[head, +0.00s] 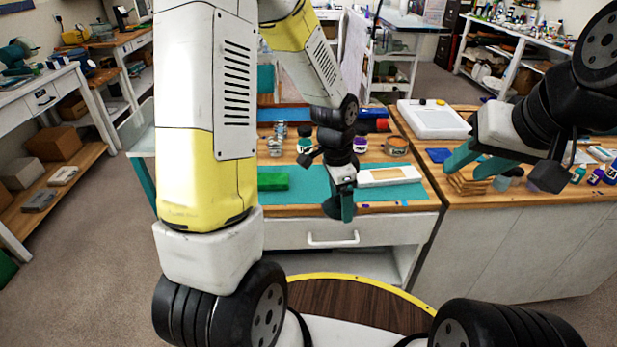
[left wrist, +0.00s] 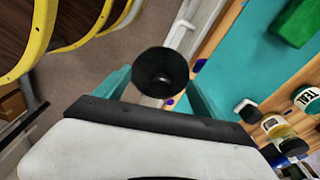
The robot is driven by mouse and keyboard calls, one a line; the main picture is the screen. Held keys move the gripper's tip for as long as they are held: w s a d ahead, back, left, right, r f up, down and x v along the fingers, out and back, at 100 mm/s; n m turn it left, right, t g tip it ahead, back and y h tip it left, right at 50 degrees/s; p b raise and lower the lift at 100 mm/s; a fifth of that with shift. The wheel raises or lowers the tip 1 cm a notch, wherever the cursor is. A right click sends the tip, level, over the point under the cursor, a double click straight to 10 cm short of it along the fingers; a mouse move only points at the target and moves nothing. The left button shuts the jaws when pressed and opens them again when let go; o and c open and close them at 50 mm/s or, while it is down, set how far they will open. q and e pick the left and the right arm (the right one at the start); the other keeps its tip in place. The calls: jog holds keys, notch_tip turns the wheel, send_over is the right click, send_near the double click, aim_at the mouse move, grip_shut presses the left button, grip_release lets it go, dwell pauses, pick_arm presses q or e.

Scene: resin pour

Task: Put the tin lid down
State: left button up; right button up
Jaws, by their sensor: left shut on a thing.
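My left gripper (head: 345,205) is shut on a dark round, hollow piece, which I take to be the tin lid (left wrist: 160,75). In the left wrist view the piece sits between the two teal fingers, its hollow facing the camera. In the head view the gripper points down by the front edge of the teal mat (head: 305,187), above the drawer front. A round, brownish open tin (head: 397,146) stands at the back right of the bench. My right gripper (head: 470,164) appears open, over a stack of wooden squares (head: 467,184) on the right bench.
On the mat lie a green block (head: 273,179) and a white frame (head: 389,176). Small jars, including one with a purple label (head: 360,145), stand behind. A white device (head: 433,119) is on the right bench. Some mat is bare between block and frame.

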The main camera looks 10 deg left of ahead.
pick_arm(q)
send_over(312, 192)
jog(key=shift+s+a+f, duration=0.1)
jog(key=shift+s+f, duration=0.05)
jog(key=shift+f, duration=2.25)
jog(key=shift+f, duration=0.1)
jog(key=o, duration=1.3)
